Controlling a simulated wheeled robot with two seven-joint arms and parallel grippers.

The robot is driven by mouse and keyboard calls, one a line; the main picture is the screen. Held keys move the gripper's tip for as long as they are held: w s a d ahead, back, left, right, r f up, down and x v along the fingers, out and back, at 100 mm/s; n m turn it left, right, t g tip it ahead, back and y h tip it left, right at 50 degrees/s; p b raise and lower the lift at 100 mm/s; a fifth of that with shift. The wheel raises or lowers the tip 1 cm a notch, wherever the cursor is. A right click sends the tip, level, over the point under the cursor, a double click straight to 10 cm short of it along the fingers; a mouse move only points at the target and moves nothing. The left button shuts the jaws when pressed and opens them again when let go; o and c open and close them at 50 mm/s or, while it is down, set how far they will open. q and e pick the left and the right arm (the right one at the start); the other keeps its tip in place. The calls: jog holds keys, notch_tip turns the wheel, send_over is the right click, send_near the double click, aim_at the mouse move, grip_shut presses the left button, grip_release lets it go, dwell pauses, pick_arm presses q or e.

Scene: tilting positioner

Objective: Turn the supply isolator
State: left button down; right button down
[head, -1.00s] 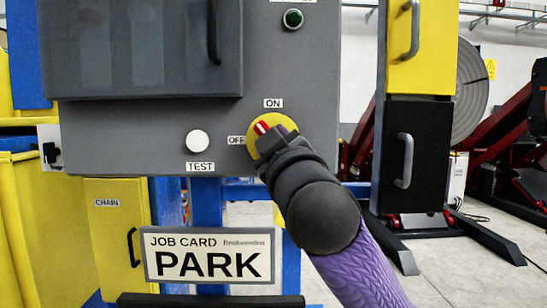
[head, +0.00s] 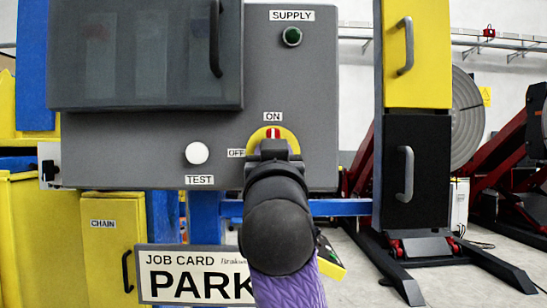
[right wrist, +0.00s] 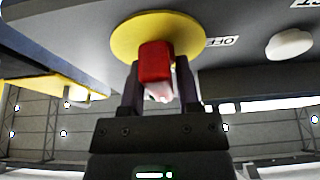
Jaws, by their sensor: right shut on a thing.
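The supply isolator is a red handle (head: 272,133) on a round yellow plate (head: 289,137) at the lower right of a grey panel (head: 130,140). The handle stands upright, pointing at the ON label (head: 272,117); the OFF label (head: 236,153) is to its left. My right gripper (head: 273,149) is shut on the handle and hides its lower part. In the right wrist view the red handle (right wrist: 155,62) sits between the two fingers of my right gripper (right wrist: 157,72), in front of the yellow plate (right wrist: 125,38). My left gripper is not in view.
A green lamp (head: 292,36) sits under the SUPPLY label, and a white TEST button (head: 197,153) is left of the isolator. A JOB CARD PARK sign (head: 190,285) is below. A yellow and black cabinet (head: 415,150) stands to the right.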

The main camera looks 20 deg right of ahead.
dwell(0.5)
jog(key=shift+c, duration=2.4)
grip_release()
